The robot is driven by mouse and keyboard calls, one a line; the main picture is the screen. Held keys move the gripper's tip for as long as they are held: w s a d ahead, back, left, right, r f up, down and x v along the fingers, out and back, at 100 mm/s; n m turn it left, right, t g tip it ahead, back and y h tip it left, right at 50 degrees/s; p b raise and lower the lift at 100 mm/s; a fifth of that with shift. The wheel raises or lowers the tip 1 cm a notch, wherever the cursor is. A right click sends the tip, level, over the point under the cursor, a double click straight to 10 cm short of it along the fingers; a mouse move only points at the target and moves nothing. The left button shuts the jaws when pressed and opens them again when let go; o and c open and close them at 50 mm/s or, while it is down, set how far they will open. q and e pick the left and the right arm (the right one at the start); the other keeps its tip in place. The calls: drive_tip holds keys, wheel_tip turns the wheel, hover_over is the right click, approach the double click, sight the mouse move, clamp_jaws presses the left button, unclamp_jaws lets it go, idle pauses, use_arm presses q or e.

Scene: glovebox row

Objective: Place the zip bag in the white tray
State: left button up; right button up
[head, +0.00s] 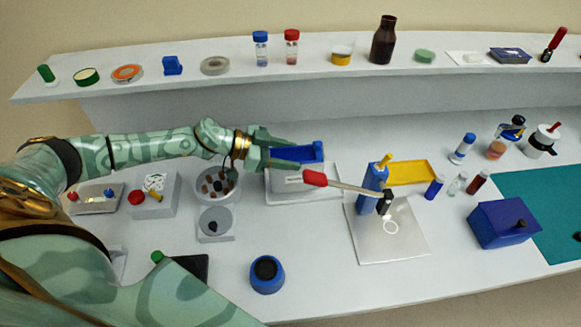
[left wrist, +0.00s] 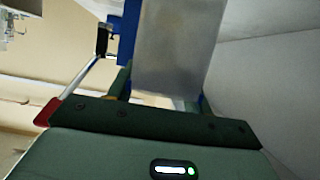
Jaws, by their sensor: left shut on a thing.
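My left gripper (head: 295,156) is shut over the back middle of the bench, at a blue box-like thing (head: 285,153). In the left wrist view a pale grey, see-through-looking sheet, which looks like the zip bag (left wrist: 175,50), rises from between the dark green fingers (left wrist: 160,92). Its held edge is partly hidden by the fingers. The white tray (head: 278,200) is just below and in front of the gripper in the head view. I cannot tell whether the bag touches it. My right gripper is out of view.
A red-handled rod (head: 314,178) reaches from the blue stand (head: 371,186) towards the tray's right side. A yellow tray (head: 412,172) and small vials stand further right. A bowl (head: 215,184) and scale (head: 215,224) stand left. The front middle is mostly clear around a blue pot (head: 267,275).

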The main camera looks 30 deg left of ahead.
use_arm(q)
drive_tip(key=shift+f+b, duration=0.55)
drive_tip(key=shift+f, duration=1.35)
drive_tip(key=o, duration=1.3)
drive_tip(key=shift+o, duration=0.2)
drive_tip(key=shift+r, duration=0.25)
drive_tip(key=v, duration=1.2)
drive_tip(key=shift+p, duration=0.45)
drive_tip(key=shift+f, duration=0.1)
